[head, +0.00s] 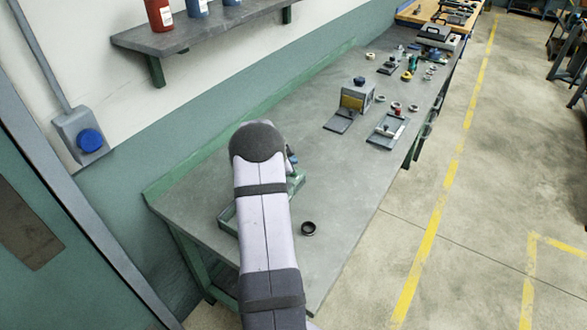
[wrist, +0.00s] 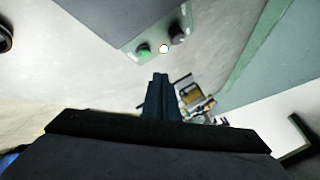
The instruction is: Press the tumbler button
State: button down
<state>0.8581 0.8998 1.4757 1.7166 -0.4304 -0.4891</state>
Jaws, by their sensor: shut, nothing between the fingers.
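In the wrist view, a green round button (wrist: 143,50) sits on the edge of a grey-green panel (wrist: 128,47). A bright white spot (wrist: 163,48) and a darker knob (wrist: 183,37) are beside it. My gripper (wrist: 160,77) is shut and empty, its fingertips below the button in the picture and apparently apart from it. I cannot tell the distance. In the head view my arm hides the gripper and most of a green-based device (head: 296,181) on the bench. No label shows which button is the tumbler's.
A black ring (head: 308,228) lies on the grey bench (head: 335,205), right of my arm. A box with a yellow front (head: 353,101), a flat fixture (head: 387,132) and several small parts stand farther back.

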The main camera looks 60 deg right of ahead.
notch_tip(320, 180, up, 3)
jog(key=p, duration=0.2)
jog(key=shift+f+p, duration=0.1)
jog(key=shift+p, duration=0.2)
jog(key=shift+w, duration=0.1)
